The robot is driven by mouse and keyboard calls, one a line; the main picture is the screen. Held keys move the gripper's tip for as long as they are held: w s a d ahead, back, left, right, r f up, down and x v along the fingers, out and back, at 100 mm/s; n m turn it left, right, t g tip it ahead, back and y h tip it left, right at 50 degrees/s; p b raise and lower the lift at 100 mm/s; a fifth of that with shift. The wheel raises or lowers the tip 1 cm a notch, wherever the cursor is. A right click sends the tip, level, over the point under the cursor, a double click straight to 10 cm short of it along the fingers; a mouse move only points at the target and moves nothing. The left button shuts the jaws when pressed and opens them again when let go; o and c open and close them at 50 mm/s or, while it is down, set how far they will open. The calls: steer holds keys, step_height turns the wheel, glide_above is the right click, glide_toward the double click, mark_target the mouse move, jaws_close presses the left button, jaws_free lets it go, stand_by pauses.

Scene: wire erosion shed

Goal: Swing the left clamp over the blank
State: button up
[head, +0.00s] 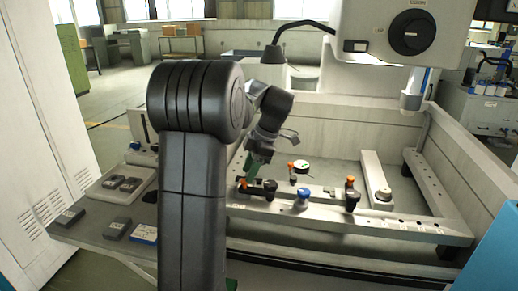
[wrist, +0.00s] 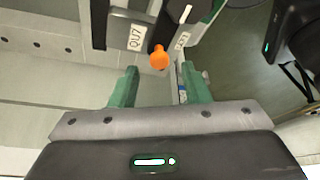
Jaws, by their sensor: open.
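The left clamp (head: 269,187) has a black knob and an orange-tipped handle (head: 243,183), and sits at the left end of the pale fixture rail. My gripper (head: 254,164) is above that orange tip, pointing down. In the wrist view my gripper (wrist: 158,78) is open, its two green fingers apart with nothing between them. An orange ball (wrist: 159,58) on a dark stem shows just beyond the fingertips, roughly centred between them. A round pale piece with a dark rim (head: 302,166) lies behind the rail; I cannot tell whether it is the blank.
A blue knob (head: 303,196) and another black clamp with an orange tip (head: 352,198) stand further right on the rail. A machine head (head: 405,30) hangs above the tank's right side. Grey blocks (head: 118,228) lie on the left bench.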

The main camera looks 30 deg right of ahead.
steer(key=v, duration=1.1)
steer(key=x, duration=1.3)
steer(key=shift+a+f, duration=0.15)
steer(key=shift+f, duration=0.1)
